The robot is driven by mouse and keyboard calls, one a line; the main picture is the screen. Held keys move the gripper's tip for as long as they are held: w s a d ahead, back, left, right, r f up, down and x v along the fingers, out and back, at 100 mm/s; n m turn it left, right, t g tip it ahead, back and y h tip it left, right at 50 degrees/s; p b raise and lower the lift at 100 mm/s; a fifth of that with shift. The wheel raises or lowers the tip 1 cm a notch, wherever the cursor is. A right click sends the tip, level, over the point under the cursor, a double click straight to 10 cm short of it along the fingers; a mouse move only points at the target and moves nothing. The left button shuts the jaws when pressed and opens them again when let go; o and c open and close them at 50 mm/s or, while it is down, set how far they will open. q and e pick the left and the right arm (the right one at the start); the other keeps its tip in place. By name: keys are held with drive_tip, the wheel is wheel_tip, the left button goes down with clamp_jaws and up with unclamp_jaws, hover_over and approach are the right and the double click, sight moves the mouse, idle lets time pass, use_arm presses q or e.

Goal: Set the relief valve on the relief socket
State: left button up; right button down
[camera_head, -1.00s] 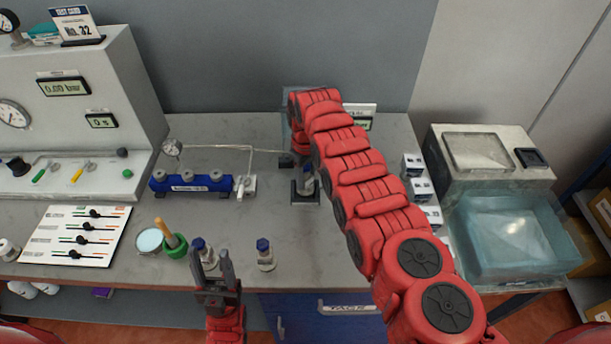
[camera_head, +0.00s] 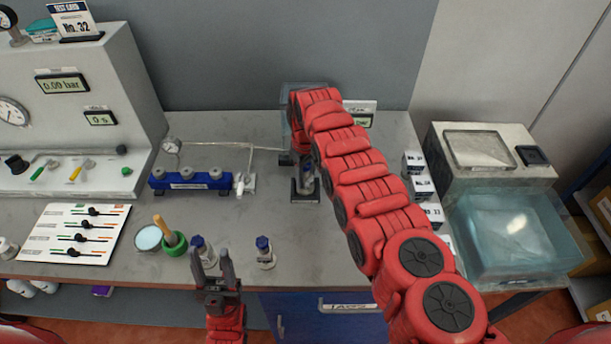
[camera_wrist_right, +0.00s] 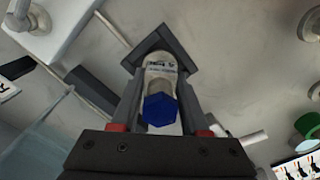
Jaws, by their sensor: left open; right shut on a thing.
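The relief valve (camera_wrist_right: 160,75), a clear-and-white body with a blue hexagonal cap, is between the shut fingers of my right gripper (camera_wrist_right: 160,95). In the right wrist view its far end meets or overlaps a dark square base (camera_wrist_right: 178,40), which looks like the relief socket. Whether it is fully seated is hidden. In the head view this base (camera_head: 304,197) stands right of the blue manifold, and my right arm partly covers the gripper above it. My left gripper (camera_head: 213,262) is open and empty at the table's front edge.
Two similar blue-capped valves (camera_head: 264,252) (camera_head: 199,246) stand near the front edge, one close behind my left gripper. The blue manifold (camera_head: 192,182) with its gauge and pipe is left of the base. White boxes (camera_head: 421,186) and a water tank (camera_head: 510,238) lie right.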

sight(306, 165)
drive_tip(key=shift+f, duration=0.3)
drive_tip(key=c, duration=0.7)
unclamp_jaws()
drive_tip(key=shift+r, duration=0.1)
wheel_tip(306, 165, up, 3)
drive_tip(key=shift+f+p, duration=0.1)
drive_tip(key=shift+p, duration=1)
wheel_tip(306, 165, up, 3)
drive_tip(key=shift+p, duration=1)
drive_tip(key=shift+r+p, duration=0.6)
drive_tip(key=shift+r, duration=2)
